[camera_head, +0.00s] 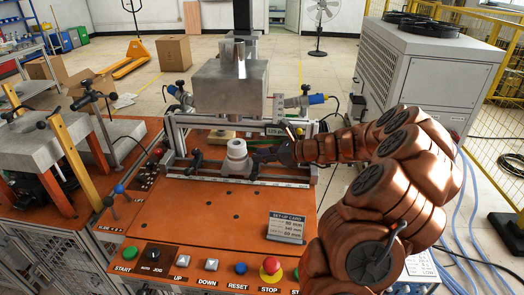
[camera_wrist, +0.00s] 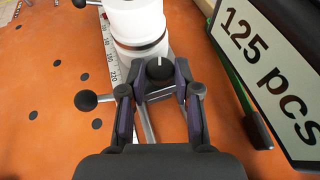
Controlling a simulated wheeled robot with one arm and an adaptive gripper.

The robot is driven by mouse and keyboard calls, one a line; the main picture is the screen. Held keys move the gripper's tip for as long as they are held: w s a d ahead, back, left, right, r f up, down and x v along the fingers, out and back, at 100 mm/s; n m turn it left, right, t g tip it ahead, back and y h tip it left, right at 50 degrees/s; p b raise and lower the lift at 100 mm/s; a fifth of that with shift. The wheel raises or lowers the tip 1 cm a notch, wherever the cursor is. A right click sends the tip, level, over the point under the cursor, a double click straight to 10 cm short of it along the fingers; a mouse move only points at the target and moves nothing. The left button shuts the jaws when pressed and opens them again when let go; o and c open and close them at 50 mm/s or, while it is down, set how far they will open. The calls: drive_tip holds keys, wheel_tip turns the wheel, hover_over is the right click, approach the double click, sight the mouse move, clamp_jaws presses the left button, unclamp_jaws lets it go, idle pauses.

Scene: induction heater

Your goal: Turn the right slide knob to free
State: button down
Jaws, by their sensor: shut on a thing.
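The right slide knob (camera_wrist: 159,68) is a round black knob with a white pointer line, seen in the wrist view on the slide beside the white cylinder. My gripper (camera_wrist: 160,88) has its two dark fingers on either side of this knob and is shut on it. The white line points up in the wrist view. In the head view my gripper (camera_head: 262,156) reaches in from the right, just right of the white cylinder (camera_head: 237,151), and hides the knob. Any free or lock marking by the knob cannot be made out.
A "125 pcs" sign (camera_wrist: 262,55) stands close right of my gripper. A lever with a black ball (camera_wrist: 85,100) sticks out on the left. A ruled scale (camera_wrist: 110,50) runs along the slide. The orange table (camera_head: 190,215) in front is mostly clear, with buttons along its front edge.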

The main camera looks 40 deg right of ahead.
drive_tip(key=shift+d+n+y, duration=0.1)
drive_tip(key=shift+n+y, duration=0.3)
drive_tip(key=c, duration=0.9)
unclamp_jaws()
drive_tip(key=shift+o, duration=0.2)
drive_tip(key=v, duration=1.2)
drive_tip(key=shift+r, duration=0.15)
